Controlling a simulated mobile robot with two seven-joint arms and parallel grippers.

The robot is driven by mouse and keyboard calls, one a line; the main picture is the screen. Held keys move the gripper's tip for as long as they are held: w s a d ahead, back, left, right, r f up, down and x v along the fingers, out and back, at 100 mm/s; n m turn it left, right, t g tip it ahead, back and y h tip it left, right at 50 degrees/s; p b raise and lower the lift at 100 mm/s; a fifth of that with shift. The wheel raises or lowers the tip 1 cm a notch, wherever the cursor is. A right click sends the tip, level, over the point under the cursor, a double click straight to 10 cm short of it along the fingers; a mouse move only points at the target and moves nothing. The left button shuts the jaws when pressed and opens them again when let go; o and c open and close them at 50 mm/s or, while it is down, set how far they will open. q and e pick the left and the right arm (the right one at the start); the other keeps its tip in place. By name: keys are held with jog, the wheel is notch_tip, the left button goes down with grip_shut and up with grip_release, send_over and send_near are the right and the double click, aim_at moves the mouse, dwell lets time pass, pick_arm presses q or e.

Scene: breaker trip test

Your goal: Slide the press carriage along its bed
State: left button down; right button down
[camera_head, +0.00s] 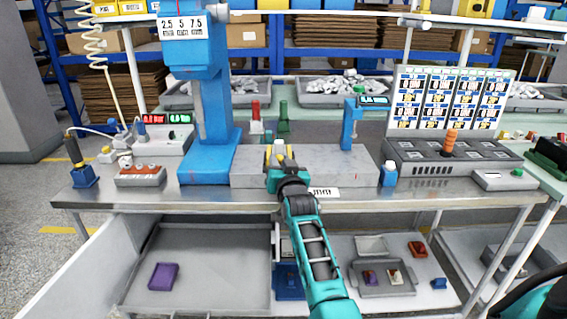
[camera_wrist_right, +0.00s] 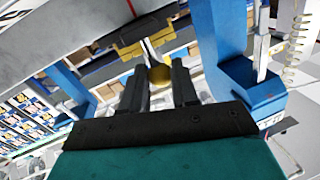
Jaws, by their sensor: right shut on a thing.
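The grey press bed (camera_head: 340,172) is a long block on the steel bench, just right of the blue press (camera_head: 207,120). My right gripper (camera_head: 279,168) is at the front of the bed, left of its middle. It is shut on a small yellow knob (camera_head: 281,158). In the right wrist view, the brass-yellow round knob (camera_wrist_right: 160,76) sits between the two dark fingers of the right gripper (camera_wrist_right: 159,88). The gripper and arm hide most of the carriage under the knob, so its outline is unclear. My left gripper is not in view.
A small blue block (camera_head: 389,174) and a panel with an orange knob (camera_head: 450,142) are farther right. An orange-grey control box (camera_head: 140,177) is left of the press. Trays lie below the bench.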

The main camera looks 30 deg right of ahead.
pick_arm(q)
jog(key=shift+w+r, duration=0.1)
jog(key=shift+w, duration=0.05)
pick_arm(e)
jog(key=shift+w+r, duration=0.1)
jog(key=shift+r, duration=0.05)
jog(key=c, duration=0.9)
grip_release()
jog(key=shift+a, duration=0.1)
jog(key=shift+o, duration=0.2)
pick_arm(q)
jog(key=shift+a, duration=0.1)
